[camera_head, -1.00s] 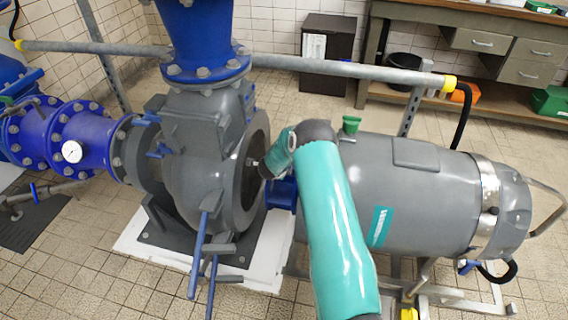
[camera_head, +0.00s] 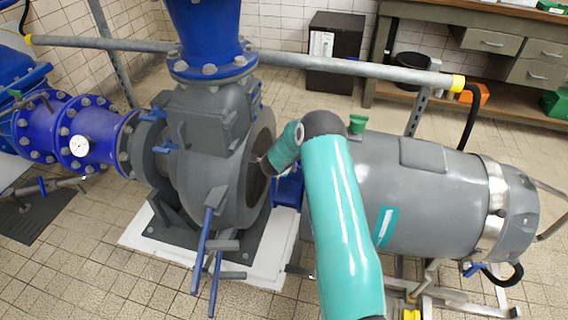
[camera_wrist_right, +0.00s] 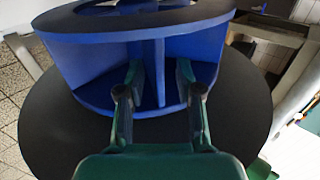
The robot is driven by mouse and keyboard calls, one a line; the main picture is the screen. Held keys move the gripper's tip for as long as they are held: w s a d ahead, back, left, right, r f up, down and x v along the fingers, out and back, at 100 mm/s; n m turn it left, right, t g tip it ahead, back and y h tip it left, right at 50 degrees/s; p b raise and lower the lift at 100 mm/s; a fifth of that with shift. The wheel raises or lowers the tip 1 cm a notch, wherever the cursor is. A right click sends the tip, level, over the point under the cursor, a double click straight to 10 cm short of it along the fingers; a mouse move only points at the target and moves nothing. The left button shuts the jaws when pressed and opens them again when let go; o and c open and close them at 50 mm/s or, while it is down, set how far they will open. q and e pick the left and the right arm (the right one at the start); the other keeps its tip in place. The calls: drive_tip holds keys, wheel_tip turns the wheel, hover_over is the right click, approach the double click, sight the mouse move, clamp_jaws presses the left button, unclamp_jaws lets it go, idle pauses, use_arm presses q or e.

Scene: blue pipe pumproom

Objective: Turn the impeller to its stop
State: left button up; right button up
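The blue impeller (camera_wrist_right: 95,60) fills the upper part of the right wrist view, with a flat rim, upright vanes and a black disc (camera_wrist_right: 50,130) behind. My right gripper (camera_wrist_right: 160,76) is open, its two fingers reaching into the impeller on either side of one vane (camera_wrist_right: 154,70). Gaps show beside the vane; contact on either side is hard to tell. In the head view my right arm's teal wrist (camera_head: 287,148) reaches the round opening of the grey pump casing (camera_head: 212,165), and the fingers are mostly hidden there. My left gripper is not in view.
The large grey motor (camera_head: 415,195) lies right of the casing, close to my right arm. A grey rail (camera_head: 340,68) runs behind. Blue levers (camera_head: 203,250) stick out at the casing's front. A workbench (camera_head: 490,15) stands at the back.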

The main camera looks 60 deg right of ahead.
drive_tip(key=v, duration=0.9)
drive_tip(key=shift+w+r, duration=0.1)
